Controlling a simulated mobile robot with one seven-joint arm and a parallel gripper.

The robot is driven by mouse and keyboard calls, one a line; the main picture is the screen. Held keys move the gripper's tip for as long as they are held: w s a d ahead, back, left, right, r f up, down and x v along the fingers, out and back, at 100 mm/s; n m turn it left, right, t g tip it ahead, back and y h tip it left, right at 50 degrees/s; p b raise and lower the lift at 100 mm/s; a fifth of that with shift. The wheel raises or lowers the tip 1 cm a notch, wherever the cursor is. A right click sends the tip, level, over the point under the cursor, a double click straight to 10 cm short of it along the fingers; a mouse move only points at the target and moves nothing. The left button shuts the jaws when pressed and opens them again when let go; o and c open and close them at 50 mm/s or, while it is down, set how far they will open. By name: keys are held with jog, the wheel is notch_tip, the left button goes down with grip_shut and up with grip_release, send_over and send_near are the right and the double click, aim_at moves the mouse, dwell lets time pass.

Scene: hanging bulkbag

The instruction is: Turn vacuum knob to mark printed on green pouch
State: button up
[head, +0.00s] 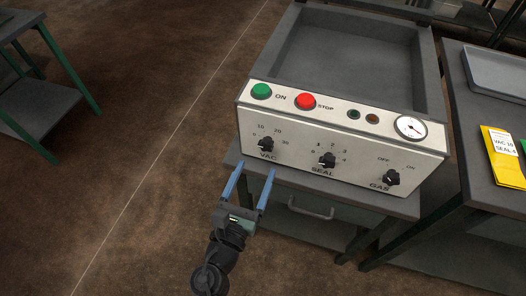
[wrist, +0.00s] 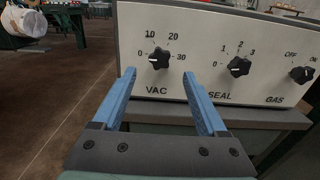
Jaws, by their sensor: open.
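The black VAC knob (head: 266,144) is on the left of the white panel, under a scale marked 0, 10, 20 and 30. In the wrist view the VAC knob (wrist: 159,58) has its white pointer toward the left, near 0. My gripper (head: 256,168) is open and empty in front of the panel, below the knob. In the wrist view its blue fingers (wrist: 157,75) stand either side below the knob, apart from it. A green edge (head: 523,146), perhaps the green pouch, shows at the right border; its print is out of view.
The SEAL knob (head: 327,160) and GAS knob (head: 391,178) sit right of VAC. Above are a green ON button (head: 261,91), a red STOP button (head: 305,101) and a gauge (head: 411,127). A yellow pouch (head: 510,177) with a partly legible VAC and SEAL label lies on the right table.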

aim_at(265, 148)
jog(key=x, duration=0.6)
jog(key=shift+w, duration=0.2)
jog(key=shift+c, duration=0.2)
grip_shut()
